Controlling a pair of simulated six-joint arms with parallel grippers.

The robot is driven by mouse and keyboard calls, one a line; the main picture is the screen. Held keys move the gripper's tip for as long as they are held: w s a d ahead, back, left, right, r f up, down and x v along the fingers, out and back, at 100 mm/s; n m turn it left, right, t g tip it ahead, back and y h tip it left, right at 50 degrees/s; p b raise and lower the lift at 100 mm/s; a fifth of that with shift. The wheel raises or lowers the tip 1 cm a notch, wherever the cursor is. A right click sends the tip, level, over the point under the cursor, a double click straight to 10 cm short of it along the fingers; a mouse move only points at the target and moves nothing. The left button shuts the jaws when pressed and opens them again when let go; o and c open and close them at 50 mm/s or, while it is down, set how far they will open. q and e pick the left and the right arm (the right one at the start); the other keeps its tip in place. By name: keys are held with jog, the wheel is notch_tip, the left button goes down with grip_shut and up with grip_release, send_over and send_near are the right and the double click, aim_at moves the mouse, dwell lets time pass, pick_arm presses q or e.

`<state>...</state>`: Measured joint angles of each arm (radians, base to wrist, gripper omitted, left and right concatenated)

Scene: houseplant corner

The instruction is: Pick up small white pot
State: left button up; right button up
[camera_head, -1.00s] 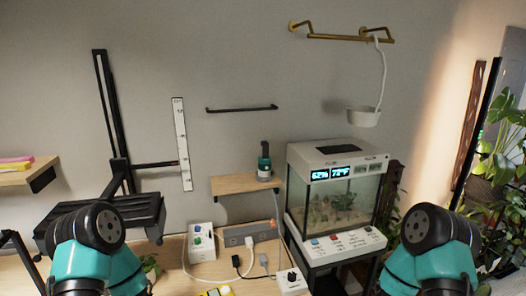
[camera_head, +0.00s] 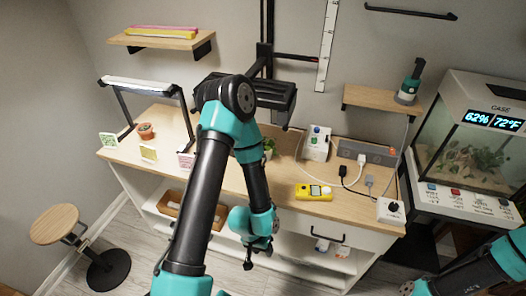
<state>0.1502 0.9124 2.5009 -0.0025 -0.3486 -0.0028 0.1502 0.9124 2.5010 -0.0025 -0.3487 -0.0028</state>
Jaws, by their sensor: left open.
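A small green plant (camera_head: 268,146) stands on the wooden bench behind my left arm. My arm hides most of its base, so I cannot tell whether its pot is white. No small white pot shows clearly in the head view. My left gripper (camera_head: 249,264) points down in front of the bench's lower shelves. It is open and holds nothing, well apart from the plant. My right arm shows at the lower right corner, and its gripper is outside the picture.
The wooden bench (camera_head: 225,180) carries a terracotta pot (camera_head: 146,131), small cards, a yellow meter (camera_head: 314,192) and a power strip (camera_head: 367,152) with cables. A lamp bar (camera_head: 150,86) spans its left end. A terrarium (camera_head: 470,150) stands right, a stool (camera_head: 55,224) left.

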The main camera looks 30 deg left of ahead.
pick_arm(q)
jog(key=o, duration=1.1)
